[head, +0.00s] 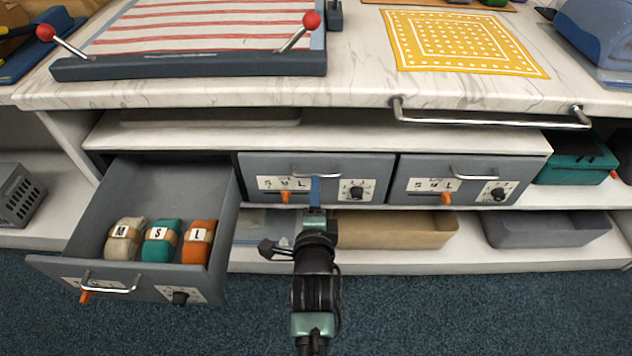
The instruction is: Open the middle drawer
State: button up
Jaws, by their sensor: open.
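The middle drawer (340,169) is grey and shut in its row under the counter. Its bar handle (318,175) runs across the upper front, with a size label, an orange pointer and a black dial below. My gripper (315,182) is open, in front of the middle drawer at its handle. Its fingers overlap the handle in this view, and I cannot tell whether they touch it or straddle it. The left drawer (70,246) is pulled out and holds rolled bundles marked M, S and L. The right drawer (456,180) is shut.
The open left drawer juts out to the left of my arm. A marble counter (360,88) with a chrome rail (490,122) overhangs above. A tan bin (395,230) and a grey bin (545,229) sit on the shelf below. Carpet in front is clear on the right.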

jog(key=shift+b+x, duration=0.8)
jog(key=shift+x, duration=1.65)
jog(key=shift+c, duration=0.3)
grip_shut()
